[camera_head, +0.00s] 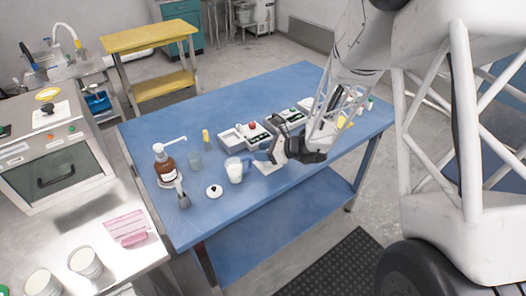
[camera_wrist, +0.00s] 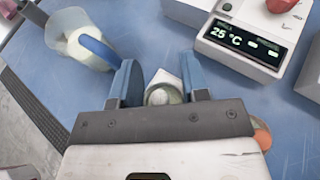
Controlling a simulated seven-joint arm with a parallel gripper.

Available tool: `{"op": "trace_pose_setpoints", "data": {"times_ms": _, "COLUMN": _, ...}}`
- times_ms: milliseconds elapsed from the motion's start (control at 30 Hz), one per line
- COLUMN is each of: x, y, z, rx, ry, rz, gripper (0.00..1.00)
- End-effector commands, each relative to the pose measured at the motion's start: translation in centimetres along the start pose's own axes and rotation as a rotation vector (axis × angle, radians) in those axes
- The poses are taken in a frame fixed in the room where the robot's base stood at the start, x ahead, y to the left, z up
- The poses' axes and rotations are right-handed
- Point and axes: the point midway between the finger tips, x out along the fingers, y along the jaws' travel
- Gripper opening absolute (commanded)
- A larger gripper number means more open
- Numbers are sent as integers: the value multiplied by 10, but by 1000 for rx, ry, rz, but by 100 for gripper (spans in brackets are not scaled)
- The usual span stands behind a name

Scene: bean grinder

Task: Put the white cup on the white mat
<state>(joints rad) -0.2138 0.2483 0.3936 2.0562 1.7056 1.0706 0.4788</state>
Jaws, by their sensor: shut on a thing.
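My gripper (camera_head: 268,157) reaches down over the blue table's front half. In the wrist view my gripper (camera_wrist: 161,82) has its two blue fingers on either side of a small round white cup (camera_wrist: 162,96), shut on it. The cup's inside looks pale greenish; its lower part is hidden by the gripper body. A white mat (camera_head: 268,168) shows below the fingers in the head view. In the wrist view a pale corner (camera_wrist: 166,76) shows just beyond the cup, probably the mat. Whether the cup touches the mat I cannot tell. The fingers hide the cup in the head view.
A clear jug with a blue handle (camera_head: 235,171) stands close left of my gripper. A device with a red knob and display (camera_wrist: 245,38) is beyond it. A brown bottle (camera_head: 165,163), a white lid (camera_head: 214,191) and a glass (camera_head: 195,161) stand farther left.

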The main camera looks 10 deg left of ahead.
Motion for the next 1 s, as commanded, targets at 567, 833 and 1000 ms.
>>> {"op": "trace_pose_setpoints", "data": {"times_ms": 567, "x": 1, "y": 0, "z": -2, "rx": 0, "ry": 0, "rz": 0, "gripper": 52}}
{"op": "trace_pose_setpoints", "data": {"times_ms": 833, "x": -2, "y": 0, "z": 1, "rx": -1, "ry": 0, "rz": 0, "gripper": 52}}
{"op": "trace_pose_setpoints", "data": {"times_ms": 1000, "x": -13, "y": 0, "z": 1, "rx": -1, "ry": -1, "rz": -1, "gripper": 52}}
